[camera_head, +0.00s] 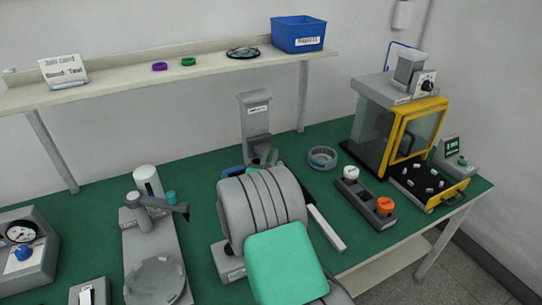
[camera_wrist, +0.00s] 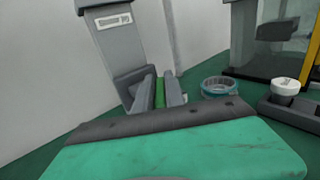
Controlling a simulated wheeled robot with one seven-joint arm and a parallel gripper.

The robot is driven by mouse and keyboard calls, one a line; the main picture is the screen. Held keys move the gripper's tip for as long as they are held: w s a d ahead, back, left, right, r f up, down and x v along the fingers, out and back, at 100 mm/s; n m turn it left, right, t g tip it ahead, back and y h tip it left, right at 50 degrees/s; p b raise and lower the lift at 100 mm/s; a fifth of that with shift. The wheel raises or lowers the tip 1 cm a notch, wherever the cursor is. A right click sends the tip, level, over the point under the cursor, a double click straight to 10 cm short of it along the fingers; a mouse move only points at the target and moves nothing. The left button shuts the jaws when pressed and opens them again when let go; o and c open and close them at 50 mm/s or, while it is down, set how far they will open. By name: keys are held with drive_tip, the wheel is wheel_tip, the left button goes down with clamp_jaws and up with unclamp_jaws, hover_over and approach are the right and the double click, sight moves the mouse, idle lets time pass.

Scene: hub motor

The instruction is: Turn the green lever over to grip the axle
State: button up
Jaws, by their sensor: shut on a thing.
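The green lever (camera_wrist: 160,93) shows as a narrow green strip between the two grey fingers of my gripper (camera_wrist: 159,90) in the wrist view. The gripper is shut on it, at the foot of a grey upright stand (camera_wrist: 107,45) with a white label. The same stand (camera_head: 256,118) rises from the green bench in the head view. There my own arm covers most of the space in front of it, and I cannot make out the lever clearly. I cannot make out the axle in either view.
A round grey-blue dish (camera_head: 322,157) and a block with white and orange knobs (camera_head: 365,199) stand right of the stand. A yellow-framed cabinet (camera_head: 400,130) is farther right. A grey fixture (camera_head: 150,245) stands left. A shelf (camera_head: 120,88) runs behind.

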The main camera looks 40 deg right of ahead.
clamp_jaws()
idle(0.8)
